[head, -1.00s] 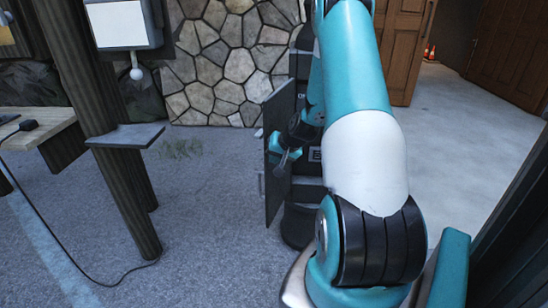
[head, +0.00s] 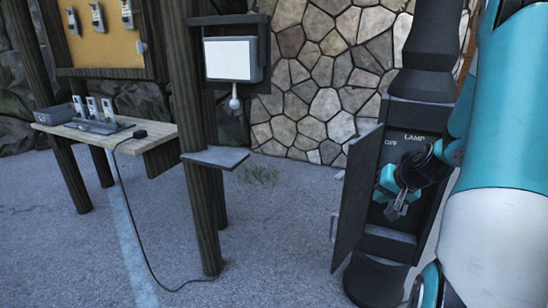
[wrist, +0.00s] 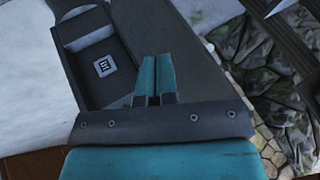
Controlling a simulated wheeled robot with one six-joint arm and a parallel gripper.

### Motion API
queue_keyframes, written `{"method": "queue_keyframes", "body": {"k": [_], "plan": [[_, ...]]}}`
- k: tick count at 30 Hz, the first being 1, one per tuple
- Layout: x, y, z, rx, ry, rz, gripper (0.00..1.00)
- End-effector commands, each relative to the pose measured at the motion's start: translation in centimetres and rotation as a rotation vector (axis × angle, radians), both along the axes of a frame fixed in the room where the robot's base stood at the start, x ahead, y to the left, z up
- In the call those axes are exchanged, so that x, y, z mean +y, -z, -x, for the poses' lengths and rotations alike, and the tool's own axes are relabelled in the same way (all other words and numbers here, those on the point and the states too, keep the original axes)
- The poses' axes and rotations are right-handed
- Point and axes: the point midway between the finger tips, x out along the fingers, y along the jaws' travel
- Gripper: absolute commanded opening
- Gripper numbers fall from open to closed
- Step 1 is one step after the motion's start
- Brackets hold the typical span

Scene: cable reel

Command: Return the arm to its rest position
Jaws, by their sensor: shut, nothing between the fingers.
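My gripper (head: 397,211) is in front of the open box in the dark lamp post (head: 424,68) in the head view. Its fingers are shut and hold nothing, and they point downward there. The wrist view shows the two teal fingers (wrist: 155,72) side by side, pressed together. My teal and white arm comes in from the right edge of the head view and hides part of the post. The grey box door (head: 357,205) stands open to the left of my gripper. I cannot tell whether the gripper touches the box.
A wooden bench (head: 158,131) with chargers and a black cable (head: 128,215) trailing to the ground stands at left. A wooden post bears a small grey shelf (head: 215,157) and a white box (head: 231,59). A stone wall (head: 310,85) lies behind. Pavement between shelf and door is clear.

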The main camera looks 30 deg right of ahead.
Motion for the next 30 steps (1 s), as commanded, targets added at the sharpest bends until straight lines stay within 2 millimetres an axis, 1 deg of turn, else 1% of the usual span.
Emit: {"method": "queue_keyframes", "body": {"k": [3,5,8,11,12,14,15,17,18,20,21,22,23,24,25,27,30], "plan": [[0.2,-0.1,-0.2,0.001,-0.008,0.0,0.0],[1.0,-0.6,-0.7,0.003,-0.033,-0.001,0.0],[4.5,-2.3,-2.5,0.014,-0.137,-0.003,0.0],[10.6,-5.0,-4.6,0.038,-0.315,-0.005,0.0],[13.6,-6.2,-5.1,0.052,-0.401,-0.005,0.0],[18.2,-7.9,-5.3,0.074,-0.529,-0.004,0.0],[21.3,-9.0,-5.1,0.091,-0.617,-0.001,0.0],[25.8,-10.6,-4.2,0.116,-0.75,0.006,0.0],[28.7,-11.7,-3.1,0.134,-0.841,0.014,0.0],[32.6,-13.1,-1.2,0.161,-0.973,0.028,0.0],[34.9,-14.0,0.4,0.181,-1.057,0.038,0.0],[36.4,-14.6,1.6,0.193,-1.118,0.048,0.0],[37.8,-15.1,2.9,0.206,-1.175,0.057,0.0],[39.2,-15.7,4.5,0.222,-1.246,0.071,0.0],[40.1,-16.2,5.7,0.233,-1.294,0.081,0.0],[41.7,-16.9,8.2,0.256,-1.391,0.102,0.0],[42.8,-17.5,10.7,0.277,-1.482,0.125,0.0]]}}
